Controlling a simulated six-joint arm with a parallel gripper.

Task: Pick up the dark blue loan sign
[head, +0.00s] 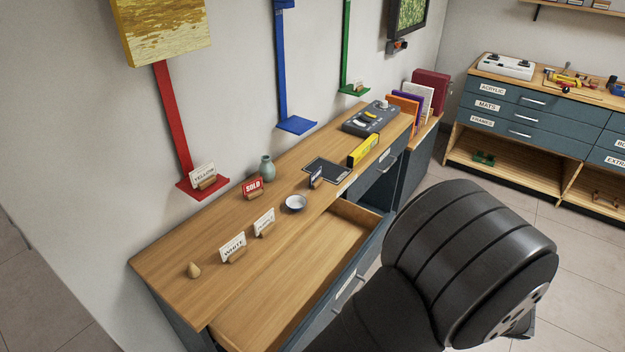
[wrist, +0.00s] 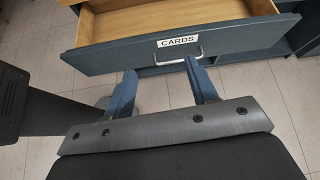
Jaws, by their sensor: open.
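A small dark blue sign (head: 316,177) stands on the wooden desk top, seen at a steep angle in the head view; its lettering is too small to read. It stands beside a flat dark tray (head: 327,170) and to the right of a small bowl. My gripper (wrist: 160,68) is open and empty in the wrist view. Its two blue fingers are in front of the open drawer marked CARDS (wrist: 178,42), near its handle (wrist: 180,58). The sign is not in the wrist view, and my fingers do not show in the head view.
The open drawer (head: 290,272) juts out from the desk. On the desk are a red SOLD sign (head: 252,188), WHITE sign (head: 233,246), PURPLE sign (head: 264,222), bowl (head: 295,203), green vase (head: 267,168), yellow box (head: 363,149) and grey device (head: 370,118).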

